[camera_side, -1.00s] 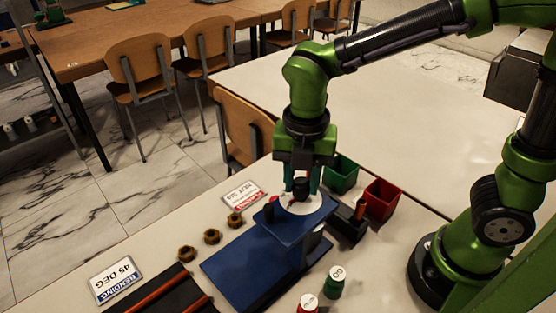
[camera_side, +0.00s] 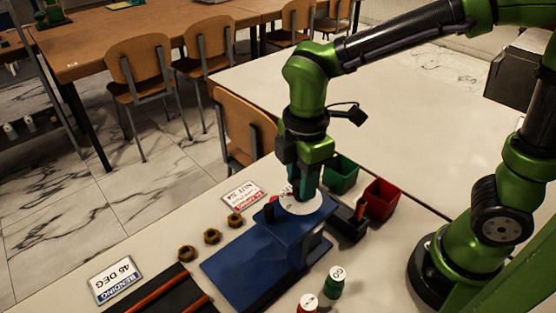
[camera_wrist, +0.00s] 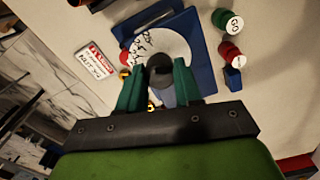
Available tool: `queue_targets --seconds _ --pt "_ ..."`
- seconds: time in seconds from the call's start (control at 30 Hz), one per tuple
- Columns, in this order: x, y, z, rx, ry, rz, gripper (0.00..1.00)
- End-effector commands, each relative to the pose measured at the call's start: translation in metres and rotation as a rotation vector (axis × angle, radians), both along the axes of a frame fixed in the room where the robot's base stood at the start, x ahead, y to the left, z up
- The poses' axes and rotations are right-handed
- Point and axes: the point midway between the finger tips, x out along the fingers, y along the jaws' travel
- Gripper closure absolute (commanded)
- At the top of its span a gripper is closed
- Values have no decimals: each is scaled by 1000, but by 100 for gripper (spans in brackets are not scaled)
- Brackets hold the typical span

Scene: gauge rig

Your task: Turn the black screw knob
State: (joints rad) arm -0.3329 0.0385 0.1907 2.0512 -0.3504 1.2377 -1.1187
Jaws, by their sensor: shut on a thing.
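The black screw knob (camera_wrist: 160,70) stands at the middle of a white marked dial (camera_wrist: 143,47) in the wrist view. The dial (camera_side: 313,207) lies on top of the blue rig (camera_side: 245,262) in the side view. My gripper (camera_wrist: 160,82) points down over the dial, with one green finger on each side of the knob, shut on it. In the side view my gripper (camera_side: 304,196) hides the knob.
A green bin (camera_side: 342,176) and a red bin (camera_side: 382,200) stand behind the rig at right. Brass nuts (camera_side: 212,237) lie to its left, near a nut sign (camera_side: 244,196).

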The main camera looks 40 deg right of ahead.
Motion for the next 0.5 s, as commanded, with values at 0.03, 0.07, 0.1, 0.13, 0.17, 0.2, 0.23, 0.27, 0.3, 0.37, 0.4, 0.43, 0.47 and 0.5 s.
queue_targets --seconds 0.03,0.07,0.1,0.13,0.17,0.2,0.23,0.27,0.3,0.37,0.4,0.43,0.47,0.5 --pt "0 0 1 0 -1 -47 96" --pt "0 0 1 0 -1 -75 96" --pt "0 0 1 0 -1 -113 96" --pt "0 0 1 0 -1 -142 96" --pt "0 0 1 0 -1 -170 96" --pt "0 0 1 0 -1 -208 96" --pt "0 0 1 0 -1 -237 96" --pt "0 -1 1 0 -1 -265 96" --pt "0 -1 1 0 -1 -303 96" --pt "0 -1 1 0 -1 -360 96" --pt "0 -1 1 0 -1 -398 96" --pt "0 -1 1 0 -1 -427 96" --pt "0 -1 1 0 -1 -455 96" --pt "0 -1 1 0 -1 -493 96"
